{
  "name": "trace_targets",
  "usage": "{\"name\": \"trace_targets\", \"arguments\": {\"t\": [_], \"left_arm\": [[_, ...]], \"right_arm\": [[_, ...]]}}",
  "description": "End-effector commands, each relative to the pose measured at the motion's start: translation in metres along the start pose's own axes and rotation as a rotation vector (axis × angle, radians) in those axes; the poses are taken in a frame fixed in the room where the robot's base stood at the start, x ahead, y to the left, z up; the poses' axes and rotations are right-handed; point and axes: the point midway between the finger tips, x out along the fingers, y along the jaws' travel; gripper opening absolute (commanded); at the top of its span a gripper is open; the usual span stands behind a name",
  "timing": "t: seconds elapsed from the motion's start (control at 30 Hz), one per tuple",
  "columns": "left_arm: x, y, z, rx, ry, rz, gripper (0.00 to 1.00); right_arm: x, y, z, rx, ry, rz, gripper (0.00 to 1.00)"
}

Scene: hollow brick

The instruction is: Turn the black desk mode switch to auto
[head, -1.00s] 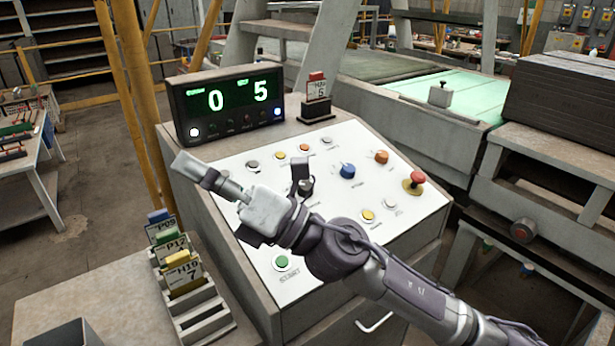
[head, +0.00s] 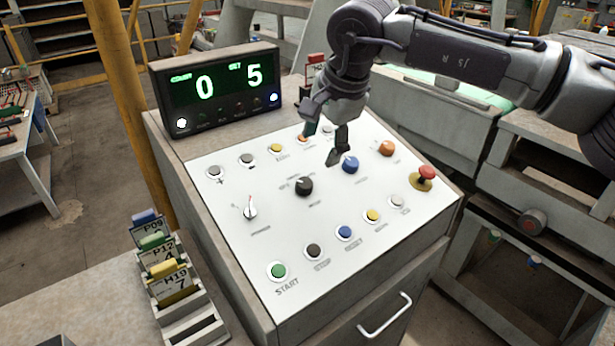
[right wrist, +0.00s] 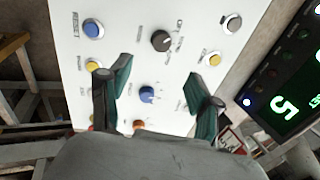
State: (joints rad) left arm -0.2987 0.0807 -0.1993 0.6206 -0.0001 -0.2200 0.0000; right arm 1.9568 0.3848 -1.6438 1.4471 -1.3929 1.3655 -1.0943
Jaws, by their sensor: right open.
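The black mode switch (head: 304,187) is a round knob with a light pointer line, in the middle of the white sloped panel (head: 330,215). It also shows in the right wrist view, as a dark knob (right wrist: 161,41) at the top centre. Its small labels are too blurred to read. My right gripper (head: 320,148) is open and empty above the panel, up and to the right of the black switch in the head view. In the right wrist view its two fingers (right wrist: 155,92) frame the blue knob (right wrist: 147,94), with the black switch beyond. My left gripper is out of view.
Near the switch are an orange knob (head: 386,148), a red mushroom button (head: 426,173), a small lever switch (head: 250,208) and several push buttons. A display box (head: 214,90) reading 0 and 5 stands behind. A card rack (head: 185,310) is at the lower left.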

Motion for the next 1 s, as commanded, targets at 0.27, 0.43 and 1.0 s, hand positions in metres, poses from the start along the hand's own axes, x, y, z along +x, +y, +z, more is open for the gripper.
{"name": "trace_targets", "arguments": {"t": [0.27, 0.43, 1.0], "left_arm": [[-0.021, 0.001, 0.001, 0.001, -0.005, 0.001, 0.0], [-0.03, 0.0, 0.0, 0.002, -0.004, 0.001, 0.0], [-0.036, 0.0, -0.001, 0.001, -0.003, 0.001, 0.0]], "right_arm": [[0.057, 0.0, 0.002, -0.001, -0.004, 0.005, 0.63], [0.09, 0.0, 0.002, -0.001, -0.004, 0.002, 0.63], [0.12, 0.0, 0.002, 0.0, -0.004, -0.001, 0.63]]}}
